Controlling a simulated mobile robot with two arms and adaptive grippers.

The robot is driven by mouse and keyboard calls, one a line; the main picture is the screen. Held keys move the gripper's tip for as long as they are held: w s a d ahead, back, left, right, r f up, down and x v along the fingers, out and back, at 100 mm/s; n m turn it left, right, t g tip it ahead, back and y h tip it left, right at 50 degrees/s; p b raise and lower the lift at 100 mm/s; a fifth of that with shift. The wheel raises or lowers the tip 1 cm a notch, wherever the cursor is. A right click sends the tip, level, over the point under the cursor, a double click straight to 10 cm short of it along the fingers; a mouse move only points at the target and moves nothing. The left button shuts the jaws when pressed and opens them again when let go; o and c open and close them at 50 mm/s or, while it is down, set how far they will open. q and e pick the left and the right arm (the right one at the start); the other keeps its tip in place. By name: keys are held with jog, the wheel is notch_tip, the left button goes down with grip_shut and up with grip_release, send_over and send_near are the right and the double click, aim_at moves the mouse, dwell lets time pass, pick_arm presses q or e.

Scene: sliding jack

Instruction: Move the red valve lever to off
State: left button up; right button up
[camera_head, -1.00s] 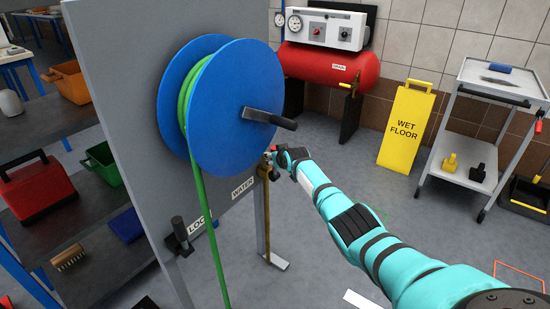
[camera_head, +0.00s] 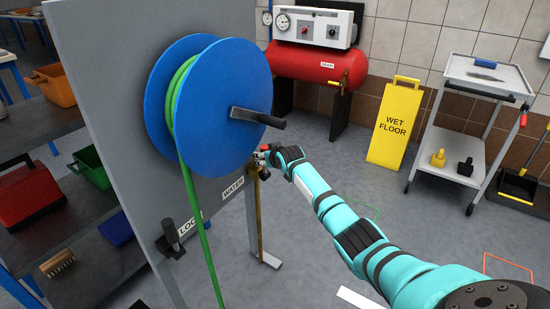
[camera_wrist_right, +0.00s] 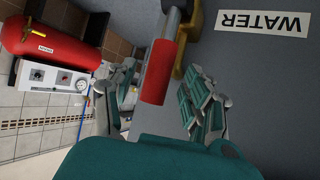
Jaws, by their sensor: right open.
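The red valve lever (camera_wrist_right: 159,72) shows large in the right wrist view, below a brass fitting (camera_wrist_right: 193,32) on the grey panel, beside the WATER label (camera_wrist_right: 263,22). My right gripper (camera_wrist_right: 160,100) is open, with one finger on each side of the lever; I cannot tell whether either touches it. In the head view my right gripper (camera_head: 264,157) is at the panel's edge under the blue reel, and it largely hides the valve. The WATER label also shows there (camera_head: 233,188). My left gripper is not in view.
The blue hose reel (camera_head: 225,105) with its crank handle (camera_head: 258,118) stands just above my right gripper. A LOCK label (camera_head: 190,225) and black knob (camera_head: 170,240) are lower left.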

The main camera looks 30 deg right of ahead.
jog(key=v, duration=0.9)
dwell(0.3)
